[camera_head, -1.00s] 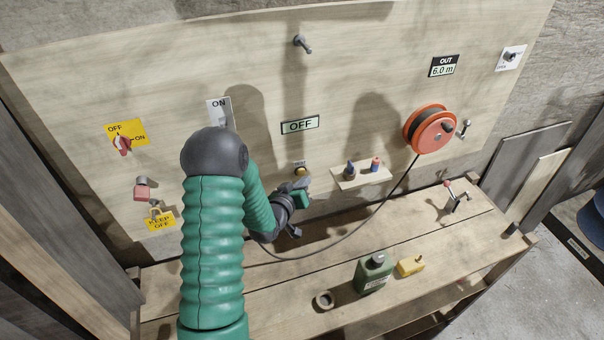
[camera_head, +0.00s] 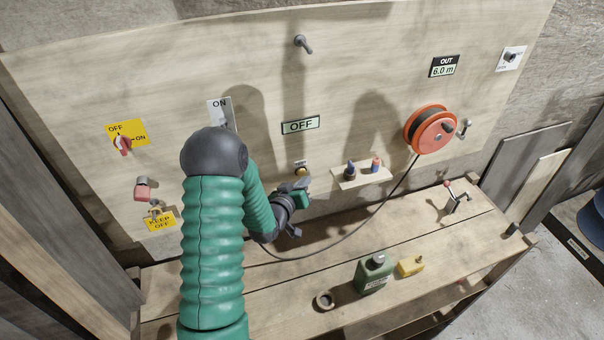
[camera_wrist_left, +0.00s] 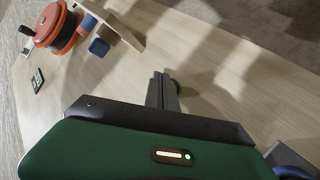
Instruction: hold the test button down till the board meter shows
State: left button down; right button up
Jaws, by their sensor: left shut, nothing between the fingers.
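The test button (camera_head: 302,171) is a small yellow-brown button under a little label on the upright plywood board. My left gripper (camera_head: 305,184) is shut and empty, with its tip just below and beside the button. I cannot tell whether it touches the button. The board meter (camera_head: 300,125) above it reads OFF. In the left wrist view the shut fingers (camera_wrist_left: 162,92) point at the board, and the button does not show there. My right gripper is not in view.
An orange cable reel (camera_head: 430,129) and a small shelf (camera_head: 362,177) with two small items are right of the button. A cable hangs behind my left gripper. A green bottle (camera_head: 374,274), yellow block (camera_head: 411,265) and ring (camera_head: 324,300) stand on the bench (camera_head: 290,275).

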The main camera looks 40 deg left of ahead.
pick_arm(q)
jog(key=shift+a, duration=0.1)
dwell(0.7)
jog(key=shift+w+a+r, duration=0.1)
jog(key=shift+w+a, duration=0.05)
jog(key=shift+a, duration=0.1)
jog(key=shift+w+a, duration=0.15)
jog(key=shift+a, duration=0.25)
dwell(0.6)
jog(key=shift+d, duration=0.1)
jog(key=shift+s+d, duration=0.35)
jog(key=shift+d, duration=0.25)
jog(key=shift+s+d+b, duration=0.2)
jog(key=shift+s+d, duration=0.2)
jog(key=shift+d, duration=0.4)
jog(key=shift+s+d+b, duration=0.2)
jog(key=shift+s+d, duration=0.15)
jog(key=shift+d, duration=0.4)
jog(key=shift+s+d+b, duration=0.2)
jog(key=shift+s+d, duration=0.2)
jog(key=shift+d, duration=0.4)
jog(key=shift+a, duration=0.1)
